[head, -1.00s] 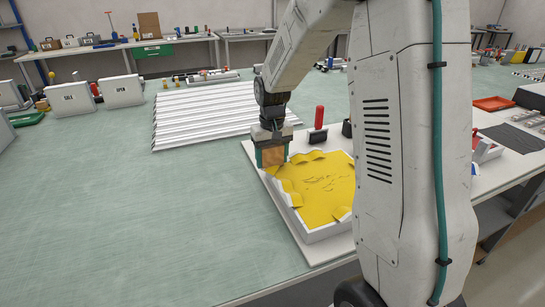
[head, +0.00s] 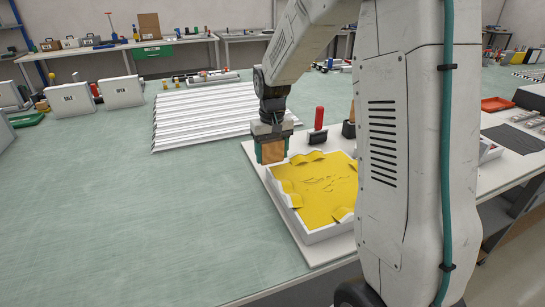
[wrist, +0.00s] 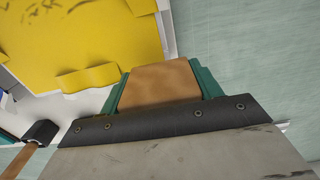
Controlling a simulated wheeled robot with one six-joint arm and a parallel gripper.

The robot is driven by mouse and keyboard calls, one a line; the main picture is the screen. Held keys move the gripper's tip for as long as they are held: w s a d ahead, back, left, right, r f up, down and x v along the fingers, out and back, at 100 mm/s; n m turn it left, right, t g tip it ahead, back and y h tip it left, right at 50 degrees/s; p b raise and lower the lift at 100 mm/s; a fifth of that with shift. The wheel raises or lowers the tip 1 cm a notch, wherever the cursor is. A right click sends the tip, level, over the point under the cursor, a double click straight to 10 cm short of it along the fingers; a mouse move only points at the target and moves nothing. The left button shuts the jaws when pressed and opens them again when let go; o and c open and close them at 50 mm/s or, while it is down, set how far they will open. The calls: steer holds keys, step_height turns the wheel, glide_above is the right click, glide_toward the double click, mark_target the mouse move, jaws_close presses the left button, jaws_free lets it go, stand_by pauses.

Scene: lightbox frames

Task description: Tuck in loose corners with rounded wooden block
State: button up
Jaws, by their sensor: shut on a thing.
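My gripper (head: 271,152) is shut on a rounded wooden block (head: 272,153), held between its green fingers. The block also fills the jaws in the wrist view (wrist: 160,84). It hangs at the far left corner of a shallow white frame (head: 312,237), and I cannot tell whether it touches the frame. A yellow sheet (head: 325,185) lines the frame, with wrinkles in the middle. Loose flaps stand up along its left and far edges, and one (wrist: 90,78) shows near the block in the wrist view. My arm hides the frame's right side.
A red-handled tool (head: 319,120) stands behind the frame on the white board (head: 258,158). A ribbed white panel (head: 205,115) lies on the green table to the back left. The green table (head: 130,220) left of the frame is clear.

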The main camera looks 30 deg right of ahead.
steer(key=shift+r, duration=2.45)
